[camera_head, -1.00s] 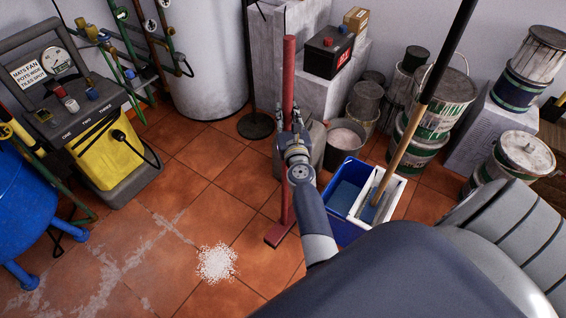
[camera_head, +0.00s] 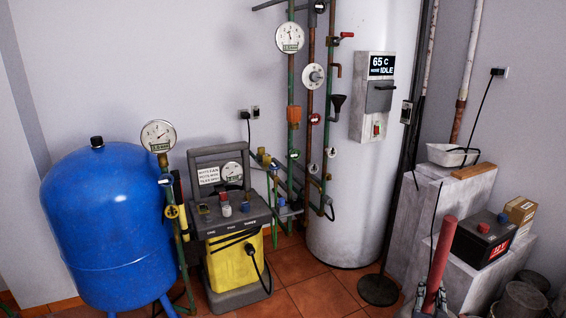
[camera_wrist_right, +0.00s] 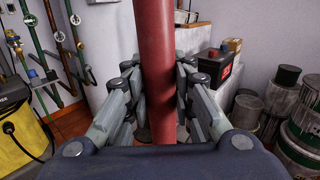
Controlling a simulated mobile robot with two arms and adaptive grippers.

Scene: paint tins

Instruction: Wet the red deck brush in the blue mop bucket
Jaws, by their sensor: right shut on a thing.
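The red handle of the deck brush (camera_head: 439,262) rises at the lower right of the head view, almost upright and leaning slightly to the right. My right gripper (camera_head: 434,300) is shut on it near the bottom edge of that view. In the right wrist view the handle (camera_wrist_right: 157,70) stands between the two fingers of the right gripper (camera_wrist_right: 158,100), which close on it from both sides. The brush head is out of both current views. The blue mop bucket is also out of both current views. My left gripper is not in view.
A black and red battery (camera_head: 482,240) sits on a pale block beside the handle. A black round stand base (camera_head: 378,290) is left of it. A yellow-and-grey machine (camera_head: 236,262) and a blue tank (camera_head: 108,225) stand left. Paint tins (camera_wrist_right: 246,112) stand right.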

